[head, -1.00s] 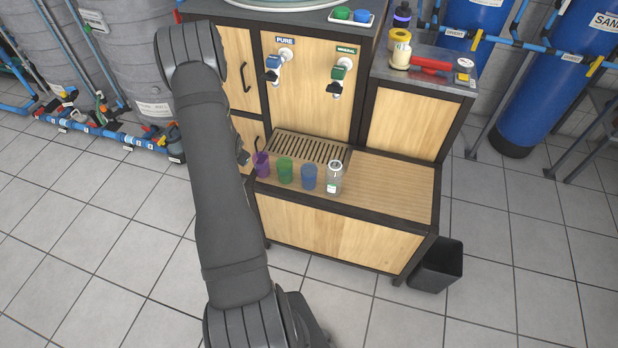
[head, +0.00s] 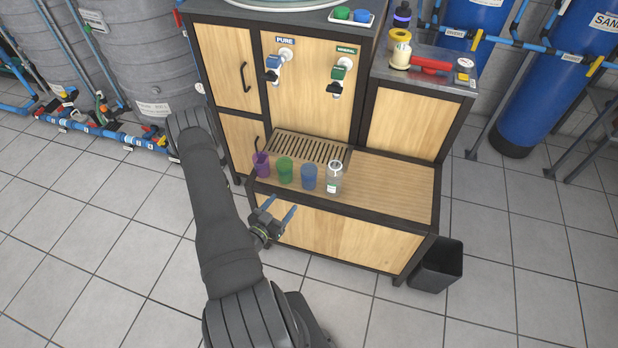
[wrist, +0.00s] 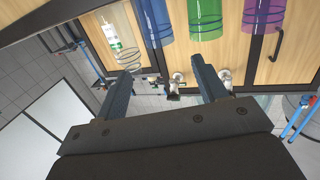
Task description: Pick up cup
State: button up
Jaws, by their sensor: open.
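Three coloured cups stand in a row on the dispenser's wooden shelf in the head view: a purple cup (head: 262,165), a green cup (head: 285,170) and a blue cup (head: 309,176). In the wrist view the blue cup (wrist: 158,18), green cup (wrist: 205,20) and purple cup (wrist: 263,12) appear along the top. My gripper (head: 279,207) is open and empty, in front of and below the shelf's front edge, apart from the cups. Its two fingers also show in the wrist view (wrist: 162,82).
A clear bottle with a white label (head: 334,178) stands right of the blue cup. Behind are the slotted drip tray (head: 310,147), the PURE tap (head: 274,66) and the MINERAL tap (head: 337,78). The shelf's right side is clear. A black bin (head: 437,264) stands on the floor.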

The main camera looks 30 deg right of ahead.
aim_at(305, 177)
jog(key=shift+h, duration=0.3)
jog(key=x, duration=1.1)
jog(key=shift+s+d+r, duration=0.2)
jog(key=shift+s+r, duration=0.05)
jog(key=shift+x, duration=2.95)
jog(key=shift+w+a+f, duration=0.1)
jog(key=shift+w, duration=0.1)
jog(key=shift+c, duration=0.3)
jog(key=c, duration=0.7)
